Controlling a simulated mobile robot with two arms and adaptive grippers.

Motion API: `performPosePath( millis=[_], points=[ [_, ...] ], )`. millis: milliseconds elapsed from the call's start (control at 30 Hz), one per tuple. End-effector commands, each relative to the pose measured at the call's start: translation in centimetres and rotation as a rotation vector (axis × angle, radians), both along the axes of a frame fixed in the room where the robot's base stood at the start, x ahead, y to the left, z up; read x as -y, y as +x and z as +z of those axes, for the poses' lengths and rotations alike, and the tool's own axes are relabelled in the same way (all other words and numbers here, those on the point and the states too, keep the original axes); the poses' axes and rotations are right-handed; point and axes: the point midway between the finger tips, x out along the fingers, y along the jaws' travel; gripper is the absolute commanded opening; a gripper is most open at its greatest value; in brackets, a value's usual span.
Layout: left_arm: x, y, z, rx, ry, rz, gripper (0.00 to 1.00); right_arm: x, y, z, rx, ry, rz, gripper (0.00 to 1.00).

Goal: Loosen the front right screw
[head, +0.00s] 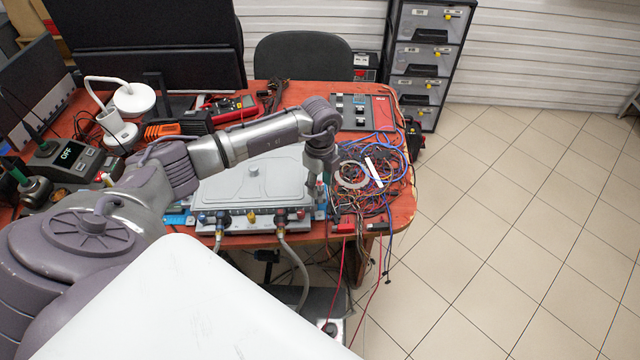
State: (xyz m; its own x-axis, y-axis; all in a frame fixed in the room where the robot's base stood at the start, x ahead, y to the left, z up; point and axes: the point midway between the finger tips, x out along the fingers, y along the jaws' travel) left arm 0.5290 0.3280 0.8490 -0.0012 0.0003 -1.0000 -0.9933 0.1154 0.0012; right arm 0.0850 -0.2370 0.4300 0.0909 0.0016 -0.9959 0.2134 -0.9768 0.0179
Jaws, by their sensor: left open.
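A grey flat box with a lid (255,183) lies on the red-topped table. Two hoses come off fittings on its front edge, a left hose fitting (222,220) and a right hose fitting (281,217). My left arm reaches across from the left over the box. My left gripper (321,186) points down at the box's right edge, close to its front right corner, and is open with nothing seen in it. The front right screw is too small or hidden to make out. I cannot tell whether the gripper touches the box. My right gripper is not in view.
Tangled wires (365,185) lie right of the box, near the gripper, some hanging over the front edge. A red panel (362,112), a multimeter (232,108) and a soldering station (62,160) stand around. Floor at the right is clear.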

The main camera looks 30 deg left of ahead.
Motion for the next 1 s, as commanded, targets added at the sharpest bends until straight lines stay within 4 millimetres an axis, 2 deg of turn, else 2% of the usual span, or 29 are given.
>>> performPosePath(
  millis=[300, 500, 700, 1000],
  points=[
    [-0.1, 0.1, 6.6, 0.006, 0.001, -0.001, 0.45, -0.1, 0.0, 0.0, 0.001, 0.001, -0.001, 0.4],
    [0.0, 0.1, 9.9, 0.005, 0.0, 0.001, 0.45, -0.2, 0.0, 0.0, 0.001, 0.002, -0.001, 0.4],
    [0.0, 0.0, 11.1, 0.002, 0.0, 0.001, 0.45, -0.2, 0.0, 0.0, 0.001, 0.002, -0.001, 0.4],
    [0.0, 0.0, 11.2, 0.002, 0.0, 0.001, 0.45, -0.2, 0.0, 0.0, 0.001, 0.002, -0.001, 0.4]
  ],
)
